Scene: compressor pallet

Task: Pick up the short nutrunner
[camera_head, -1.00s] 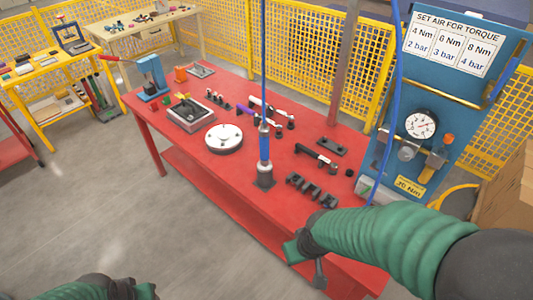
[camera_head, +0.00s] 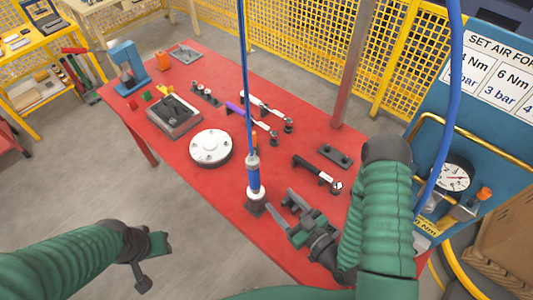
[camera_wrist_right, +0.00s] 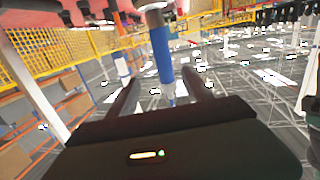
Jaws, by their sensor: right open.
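The short nutrunner, as far as I can tell, is the upright blue tool with a white collar (camera_head: 253,178). It stands in a small dark holder at the red table's front edge, below a blue hose. My right gripper (camera_head: 284,213) is open, just right of the tool's lower part. In the right wrist view the blue body (camera_wrist_right: 161,52) lies in line with the gap between my open fingers (camera_wrist_right: 162,92). No grip shows. My left gripper (camera_head: 152,262) appears open and empty, over the floor left of the table.
The red table (camera_head: 190,168) also carries a white round flange (camera_head: 211,148), a grey tray (camera_head: 173,115), wrenches (camera_head: 262,117) and a black-and-white tool (camera_head: 318,173). A blue panel with a gauge (camera_head: 454,174) stands at the right. A post (camera_head: 352,65) rises behind the table.

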